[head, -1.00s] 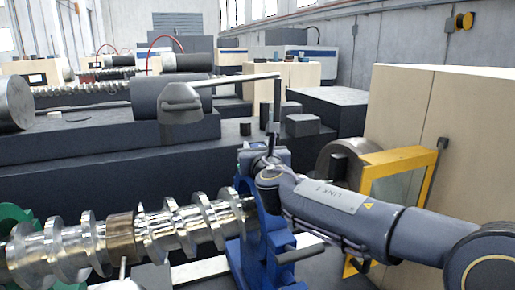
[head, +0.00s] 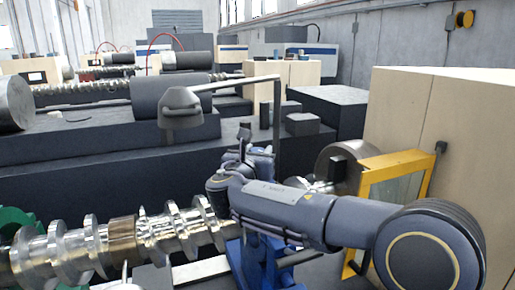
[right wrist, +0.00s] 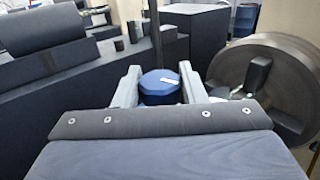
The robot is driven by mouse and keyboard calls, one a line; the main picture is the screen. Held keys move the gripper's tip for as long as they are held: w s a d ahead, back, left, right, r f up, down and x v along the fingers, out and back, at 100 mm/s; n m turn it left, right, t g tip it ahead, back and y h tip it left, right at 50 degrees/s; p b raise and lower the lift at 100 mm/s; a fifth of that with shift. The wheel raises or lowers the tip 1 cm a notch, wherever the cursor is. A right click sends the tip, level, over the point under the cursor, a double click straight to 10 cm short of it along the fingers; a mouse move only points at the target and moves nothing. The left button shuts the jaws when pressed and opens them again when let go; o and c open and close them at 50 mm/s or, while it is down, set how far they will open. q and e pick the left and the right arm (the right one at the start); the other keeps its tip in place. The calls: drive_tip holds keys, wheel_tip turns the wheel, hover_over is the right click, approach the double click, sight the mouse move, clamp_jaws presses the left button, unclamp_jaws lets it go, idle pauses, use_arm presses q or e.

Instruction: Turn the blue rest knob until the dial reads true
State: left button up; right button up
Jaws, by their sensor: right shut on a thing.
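The blue knob (right wrist: 158,92), with a white mark on its top, shows in the right wrist view. My right gripper (right wrist: 160,82) has one pale finger on each side of it and is shut on it. The fingertips and knob are hard to make out there. I cannot make out a dial or its reading. My left gripper is not in view.
A yellow-framed panel (head: 402,158) and a large beige cabinet (head: 465,130) stand close on the right. A grey round chuck (right wrist: 283,85) is right of the knob in the wrist view. A grey lamp (head: 182,106) on a bent arm hangs behind the crankshaft.

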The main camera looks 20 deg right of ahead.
drive_tip(key=m+g+h+p, duration=0.1)
drive_tip(key=m+g+h, duration=0.1)
drive_tip(key=g, duration=0.1)
drive_tip(key=shift+a+r+m+h, duration=0.1)
drive_tip(key=shift+m+h, duration=0.2)
drive_tip(key=shift+h, duration=0.1)
drive_tip(key=shift+m+g+h+p, duration=0.55)
drive_tip(key=shift+m+g+h, duration=0.45)
drive_tip(key=shift+g, duration=0.4)
drive_tip(key=shift+m+g, duration=0.3)
drive_tip(key=o, duration=1)
drive_tip(key=b+v, duration=0.2)
drive_tip(key=v, duration=0.5)
drive_tip(key=shift+s+a, duration=0.2)
drive_tip(key=shift+a, duration=0.1)
